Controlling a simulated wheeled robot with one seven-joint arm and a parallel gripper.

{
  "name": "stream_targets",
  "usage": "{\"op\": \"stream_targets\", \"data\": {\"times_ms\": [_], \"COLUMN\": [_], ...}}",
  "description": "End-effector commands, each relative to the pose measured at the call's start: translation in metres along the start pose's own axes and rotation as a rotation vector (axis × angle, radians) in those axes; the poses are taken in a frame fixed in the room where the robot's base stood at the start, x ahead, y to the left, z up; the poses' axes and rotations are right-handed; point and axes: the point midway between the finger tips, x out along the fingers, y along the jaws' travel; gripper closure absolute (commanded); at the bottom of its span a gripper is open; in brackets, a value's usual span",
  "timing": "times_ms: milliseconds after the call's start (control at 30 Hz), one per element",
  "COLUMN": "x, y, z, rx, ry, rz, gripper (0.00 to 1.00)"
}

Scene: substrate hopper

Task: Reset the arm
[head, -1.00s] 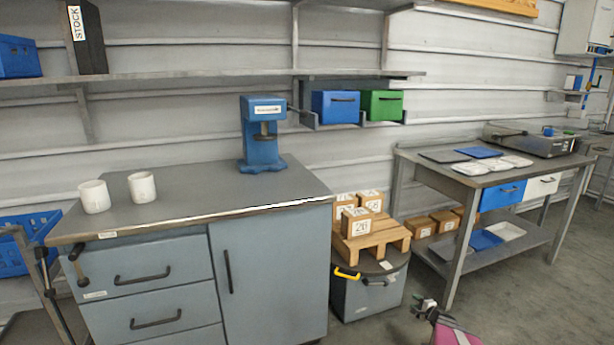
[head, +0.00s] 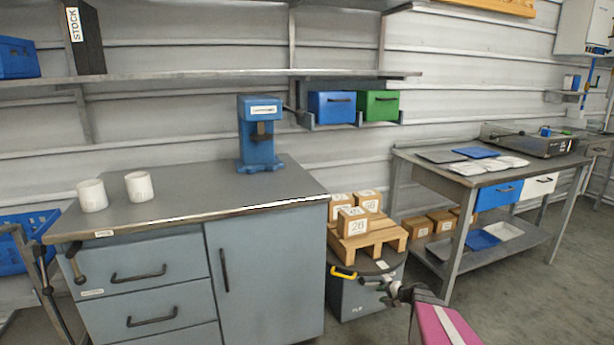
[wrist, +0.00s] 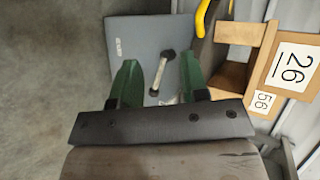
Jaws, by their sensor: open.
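My gripper (head: 396,292) shows at the lower middle right of the head view, on my pink arm, in front of the grey hopper bin (head: 352,302). In the wrist view my gripper (wrist: 158,82) has its two green fingers apart with nothing between them. I cannot tell the exact gap between the fingers and the bin.
A wooden pallet (head: 372,246) with several numbered blocks stands on the bin, close to my gripper. The cabinet bench (head: 265,270) is to the left, with two white cups (head: 139,186) and a blue press (head: 259,140). A grey table (head: 448,187) stands right. Open floor (head: 545,290) lies front right.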

Motion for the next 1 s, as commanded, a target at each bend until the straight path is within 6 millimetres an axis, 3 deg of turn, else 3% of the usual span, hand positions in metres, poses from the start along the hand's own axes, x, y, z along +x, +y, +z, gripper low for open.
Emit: {"op": "stream_targets", "data": {"times_ms": [33, 200, 367, 500, 700, 1000], "x": [-0.003, -0.012, -0.034, -0.064, -0.100, -0.114], "y": [-0.019, -0.054, -0.078, -0.094, -0.111, -0.117], "z": [0.034, 0.112, 0.175, 0.220, 0.255, 0.262], "rx": [-0.052, -0.217, -0.374, -0.508, -0.646, -0.698], "ry": [-0.048, -0.189, -0.279, -0.320, -0.323, -0.311], "rz": [0.059, 0.289, 0.519, 0.721, 0.938, 1.025], "gripper": [0.59, 0.59, 0.59, 0.59, 0.59, 0.59]}}
